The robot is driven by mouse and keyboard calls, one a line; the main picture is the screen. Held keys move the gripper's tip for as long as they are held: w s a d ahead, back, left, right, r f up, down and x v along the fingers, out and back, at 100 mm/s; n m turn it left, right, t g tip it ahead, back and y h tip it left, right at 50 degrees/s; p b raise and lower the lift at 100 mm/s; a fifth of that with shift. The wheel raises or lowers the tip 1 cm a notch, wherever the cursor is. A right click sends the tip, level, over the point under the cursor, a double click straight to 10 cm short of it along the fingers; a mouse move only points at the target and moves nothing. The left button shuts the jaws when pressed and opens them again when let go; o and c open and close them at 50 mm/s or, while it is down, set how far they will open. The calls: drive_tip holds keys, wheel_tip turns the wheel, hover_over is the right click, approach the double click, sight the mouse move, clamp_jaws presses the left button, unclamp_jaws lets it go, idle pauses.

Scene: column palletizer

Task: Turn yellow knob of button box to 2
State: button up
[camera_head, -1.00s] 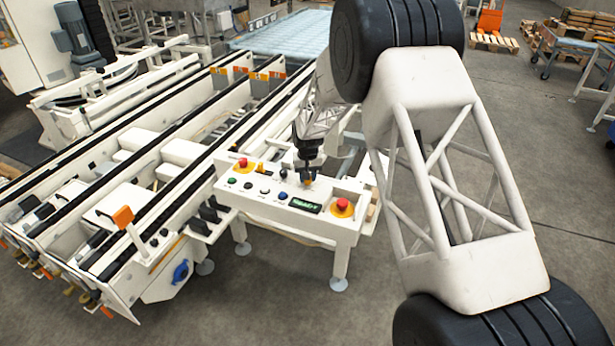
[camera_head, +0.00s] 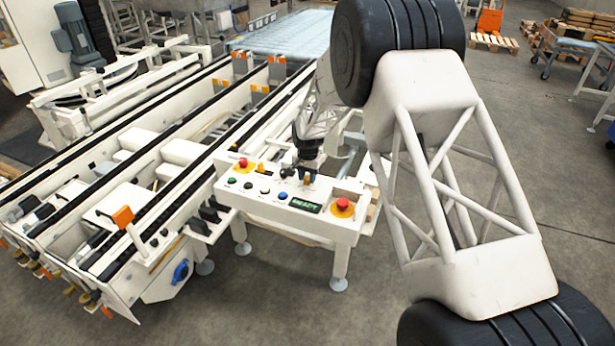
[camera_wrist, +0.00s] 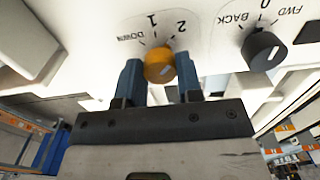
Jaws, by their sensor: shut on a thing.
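The button box (camera_head: 262,207) is a white slanted panel on legs in the middle of the head view. Its yellow knob (camera_wrist: 158,66) sits between the two blue fingers of my gripper (camera_wrist: 159,74) in the wrist view, beside the markings DOWN, 1 and 2, which appear upside down. My gripper is shut on the knob. I cannot tell which mark the knob's white line points to. A black knob (camera_wrist: 264,51) with FWD, 0 and BACK markings is to the right, apart from the fingers. In the head view, my gripper (camera_head: 298,176) is at the panel's back edge.
Red emergency buttons stand at the panel's left (camera_head: 243,163) and right (camera_head: 343,204). A small green display (camera_head: 305,205) and several coloured buttons lie along the front. White conveyor rails (camera_head: 130,160) run close on the left. The floor in front is clear.

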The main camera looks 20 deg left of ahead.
sight(308, 177)
drive_tip(key=o, duration=0.9)
drive_tip(key=shift+r, duration=3.9)
